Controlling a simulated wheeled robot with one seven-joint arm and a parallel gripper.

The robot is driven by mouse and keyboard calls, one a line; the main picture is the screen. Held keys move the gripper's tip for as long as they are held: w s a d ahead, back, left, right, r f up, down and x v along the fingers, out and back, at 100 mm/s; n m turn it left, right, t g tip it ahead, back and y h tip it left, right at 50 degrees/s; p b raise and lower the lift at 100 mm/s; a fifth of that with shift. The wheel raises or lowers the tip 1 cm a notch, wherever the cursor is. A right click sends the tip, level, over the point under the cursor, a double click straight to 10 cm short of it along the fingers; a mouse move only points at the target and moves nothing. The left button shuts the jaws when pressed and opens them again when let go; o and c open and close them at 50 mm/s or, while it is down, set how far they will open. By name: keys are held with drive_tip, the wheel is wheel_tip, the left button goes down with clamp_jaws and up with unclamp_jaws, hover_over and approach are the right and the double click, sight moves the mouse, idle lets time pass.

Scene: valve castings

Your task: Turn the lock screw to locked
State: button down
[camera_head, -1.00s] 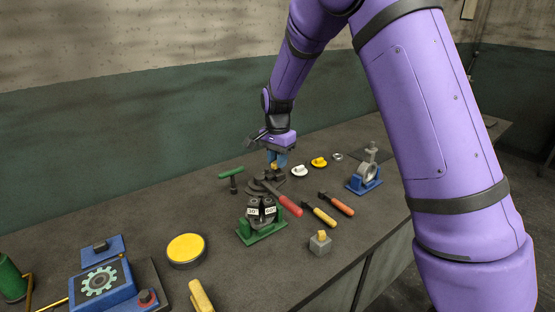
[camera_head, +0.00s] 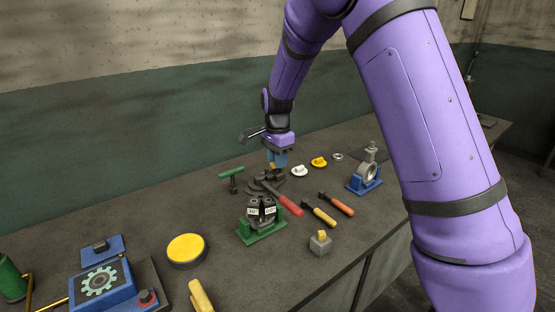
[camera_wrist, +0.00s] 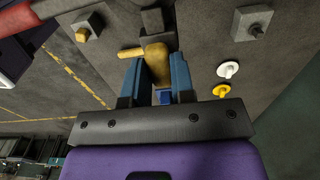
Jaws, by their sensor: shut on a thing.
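My gripper (camera_head: 278,160) points down over the middle of the bench, at the dark fixture (camera_head: 262,186) with the red-handled part. In the wrist view my gripper (camera_wrist: 157,85) has its two blue fingers closed on an ochre knob (camera_wrist: 157,60), which appears to be the lock screw. A short ochre bar (camera_wrist: 130,52) sticks out to the left of the knob. Only a small yellow bit of the screw (camera_head: 272,165) shows below the fingers in the head view. I cannot read any locked mark.
A white knob (camera_head: 299,170) and a yellow one (camera_head: 319,162) stand right of my gripper. A green T-handle tool (camera_head: 232,176) is to its left. A green fixture (camera_head: 262,220), two handled tools (camera_head: 319,212) and a grey block (camera_head: 320,243) lie in front. A blue clamp stand (camera_head: 364,178) is farther right.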

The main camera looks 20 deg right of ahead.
drive_tip(key=shift+w+r, duration=0.15)
drive_tip(key=shift+r, duration=0.05)
drive_tip(key=c, duration=1)
unclamp_jaws()
drive_tip(key=shift+f, duration=0.1)
drive_tip(key=shift+o, duration=0.2)
wheel_tip(320, 180, up, 11)
drive_tip(key=s+d+r+n+t+y, duration=0.1)
drive_tip(key=s+d+r+n, duration=0.25)
drive_tip(key=s+r, duration=0.45)
drive_tip(key=s+d+r+n+t, duration=0.2)
drive_tip(key=s+r+n, duration=0.15)
drive_tip(key=s, duration=0.75)
drive_tip(key=s+d+f+n+t+h, duration=0.1)
drive_tip(key=s+n, duration=0.6)
drive_tip(key=s, duration=1.1)
drive_tip(key=shift+s+f+n+t, duration=0.3)
drive_tip(key=shift+s+f+t, duration=0.1)
drive_tip(key=shift+t, duration=0.2)
